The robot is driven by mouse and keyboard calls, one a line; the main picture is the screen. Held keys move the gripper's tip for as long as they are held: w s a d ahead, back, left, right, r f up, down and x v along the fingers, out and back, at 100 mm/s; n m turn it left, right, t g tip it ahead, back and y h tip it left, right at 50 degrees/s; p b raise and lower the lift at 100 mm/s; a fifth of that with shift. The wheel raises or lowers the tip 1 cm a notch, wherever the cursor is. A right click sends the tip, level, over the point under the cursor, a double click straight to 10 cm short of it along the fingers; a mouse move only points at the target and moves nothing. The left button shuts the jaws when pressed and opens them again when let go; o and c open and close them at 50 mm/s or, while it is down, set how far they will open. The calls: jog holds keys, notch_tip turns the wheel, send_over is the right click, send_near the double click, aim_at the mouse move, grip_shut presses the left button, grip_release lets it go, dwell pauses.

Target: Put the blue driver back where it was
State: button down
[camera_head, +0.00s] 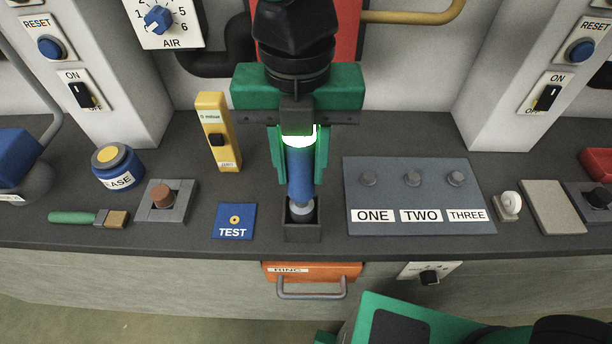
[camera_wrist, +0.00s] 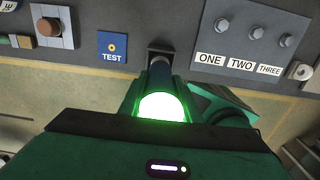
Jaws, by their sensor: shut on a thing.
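The blue driver (camera_head: 300,178) is upright in my gripper (camera_head: 300,150), which is shut on its upper part. Its lower end, a light grey piece, is at the mouth of a small dark square holder (camera_head: 303,233) near the front edge of the bench. I cannot tell how deep the driver's end sits in the holder. In the wrist view the driver (camera_wrist: 161,72) shows between the green fingers, with the holder (camera_wrist: 160,52) just beyond it. A bright green-white glow hides part of the grip.
A blue TEST plate (camera_head: 234,221) lies left of the holder. A grey panel (camera_head: 415,190) labelled ONE, TWO, THREE lies to the right. A yellow meter (camera_head: 218,132) stands behind left. An orange drawer front (camera_head: 312,272) with a handle is below the bench edge.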

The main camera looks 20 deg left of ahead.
aim_at(301, 184)
jog(key=shift+f, duration=2.25)
jog(key=c, duration=1.3)
grip_release()
jog(key=shift+c, duration=0.2)
notch_tip(301, 184, up, 12)
jog(key=shift+r, duration=0.15)
